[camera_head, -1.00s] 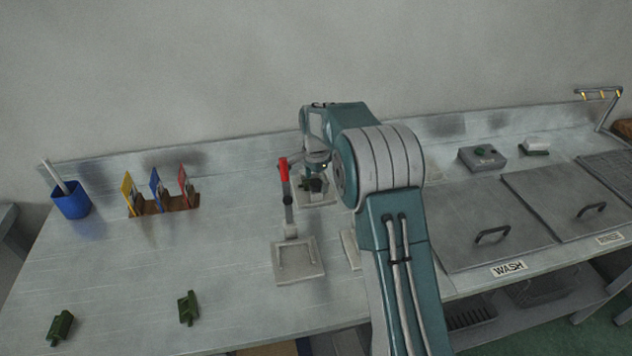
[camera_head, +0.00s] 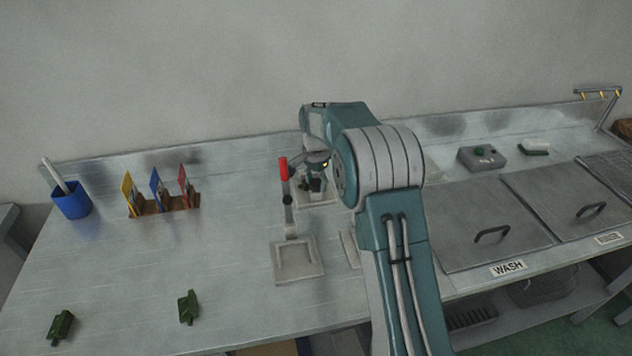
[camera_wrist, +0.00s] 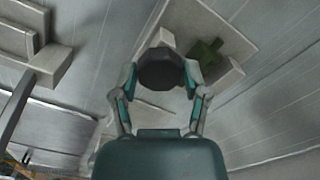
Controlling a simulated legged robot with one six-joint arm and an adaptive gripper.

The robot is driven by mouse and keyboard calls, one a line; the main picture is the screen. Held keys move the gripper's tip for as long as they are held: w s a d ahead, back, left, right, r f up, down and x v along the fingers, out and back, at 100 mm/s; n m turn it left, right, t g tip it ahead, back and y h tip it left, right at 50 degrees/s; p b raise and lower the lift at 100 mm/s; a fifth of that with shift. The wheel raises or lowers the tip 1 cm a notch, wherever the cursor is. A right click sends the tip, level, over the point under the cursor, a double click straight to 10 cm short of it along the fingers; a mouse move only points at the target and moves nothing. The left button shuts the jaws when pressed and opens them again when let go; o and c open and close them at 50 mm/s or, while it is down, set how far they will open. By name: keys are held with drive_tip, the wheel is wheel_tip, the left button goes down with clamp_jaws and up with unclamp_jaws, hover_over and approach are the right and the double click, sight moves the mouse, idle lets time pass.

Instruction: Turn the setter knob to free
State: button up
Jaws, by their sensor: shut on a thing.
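The setter knob (camera_wrist: 160,68) is a dark, round, faceted knob in the upper middle of the wrist view. My gripper (camera_wrist: 161,74) is shut on it, with one teal-and-grey finger on each side. The knob sits by a pale fixture plate (camera_wrist: 220,25) that holds a green part (camera_wrist: 206,52). In the head view my gripper (camera_head: 318,172) is small and low over this fixture, behind the red-handled lever, and my arm covers part of it. No knob marking is readable, so I cannot tell its setting.
A red-handled lever (camera_head: 284,170) stands on a pale base (camera_head: 298,270) close left of my gripper. Two loose green parts (camera_head: 188,306) (camera_head: 60,327) lie at the front left. A blue cup (camera_head: 72,204) and a rack of coloured cards (camera_head: 158,208) stand further left. Lidded tanks (camera_head: 480,215) are right.

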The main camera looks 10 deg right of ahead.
drive_tip(key=n, duration=0.4)
drive_tip(key=shift+f+n, duration=0.15)
drive_tip(key=shift+n, duration=0.15)
drive_tip(key=n, duration=0.3)
drive_tip(key=shift+n, duration=0.3)
drive_tip(key=n, duration=0.3)
drive_tip(key=shift+n, duration=2.2)
drive_tip(key=o, duration=1.2)
drive_tip(key=shift+c, duration=0.2)
drive_tip(key=shift+w, duration=0.1)
